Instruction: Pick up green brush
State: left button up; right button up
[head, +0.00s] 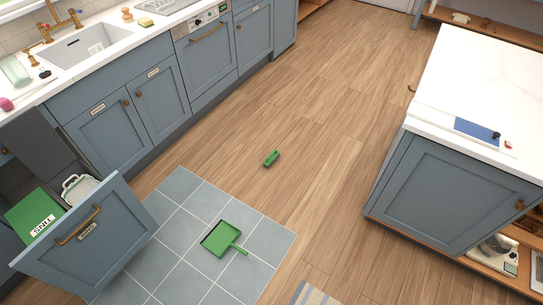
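A small green brush (271,159) lies on the wooden floor near the middle of the head view, just beyond the tiled patch. A green dustpan (221,239) with a short handle lies apart from it on the grey-blue tiles, nearer to me. Neither of my grippers shows in the head view, and nothing is seen touching the brush.
An open drawer (88,236) with a green bin labelled TINS (35,216) juts out at the lower left. Blue cabinets (160,98) line the left. A white-topped island (480,90) stands right. A striped rug (315,295) lies at the bottom. Wooden floor around the brush is clear.

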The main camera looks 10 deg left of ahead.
aim_at(270, 160)
jog(key=i+l+u, duration=0.1)
jog(key=i+l, duration=0.35)
jog(key=l, duration=0.25)
jog(key=i+l+u, duration=0.35)
jog(key=i, duration=0.5)
jog(key=i+l+u, duration=0.15)
jog(key=i+l, duration=0.25)
jog(key=i, duration=0.3)
jog(key=i+l+u, duration=0.2)
jog(key=i+l, duration=0.25)
jog(key=i, duration=0.2)
jog(key=i+l+u, duration=0.2)
jog(key=i+l, duration=0.3)
jog(key=i, duration=0.15)
